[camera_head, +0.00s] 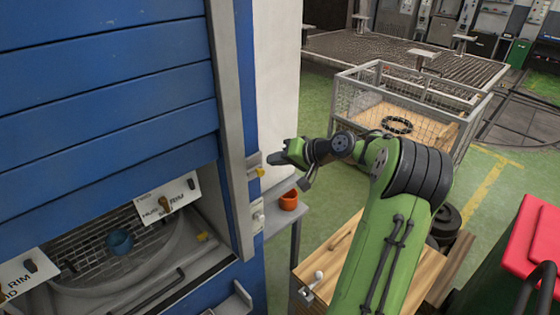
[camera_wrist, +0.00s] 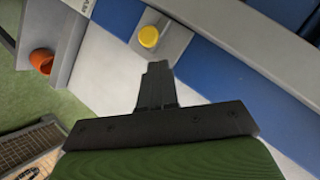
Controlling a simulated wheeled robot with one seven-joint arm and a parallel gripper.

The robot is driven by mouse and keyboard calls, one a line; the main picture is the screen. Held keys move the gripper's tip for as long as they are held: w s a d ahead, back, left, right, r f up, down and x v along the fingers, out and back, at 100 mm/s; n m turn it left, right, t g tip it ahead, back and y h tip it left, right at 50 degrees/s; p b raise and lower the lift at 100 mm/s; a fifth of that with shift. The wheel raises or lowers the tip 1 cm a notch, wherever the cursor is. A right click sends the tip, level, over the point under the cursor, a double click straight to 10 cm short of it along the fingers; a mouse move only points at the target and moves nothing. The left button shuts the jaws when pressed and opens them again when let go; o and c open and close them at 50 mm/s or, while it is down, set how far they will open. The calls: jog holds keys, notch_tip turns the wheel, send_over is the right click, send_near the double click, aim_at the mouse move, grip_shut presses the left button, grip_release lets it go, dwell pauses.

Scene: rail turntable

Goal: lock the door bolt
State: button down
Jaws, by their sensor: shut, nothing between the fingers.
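A yellow round knob (camera_head: 261,171) sits on a small grey bracket on the grey frame post of the blue cabinet (camera_head: 100,80). It looks like the bolt's knob, but I cannot tell the bolt's position. In the wrist view the yellow knob (camera_wrist: 149,37) shows whole on its grey plate, just beyond my fingertips. My gripper (camera_head: 275,160) is shut and empty, close to the right of the knob. In the wrist view my gripper (camera_wrist: 157,68) points at the plate with a small visible gap to the knob. The blue slatted door is raised over an opening.
A grey switch box (camera_head: 257,214) is on the post below the knob. An orange cup (camera_head: 289,200) stands on a grey ledge just below my wrist; it also shows in the wrist view (camera_wrist: 41,60). A wire cage (camera_head: 410,100) and a wooden table (camera_head: 325,258) stand to the right.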

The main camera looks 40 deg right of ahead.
jog(key=d+v, duration=0.1)
jog(key=v, duration=1)
jog(key=shift+w, duration=0.2)
jog(key=shift+d, duration=0.1)
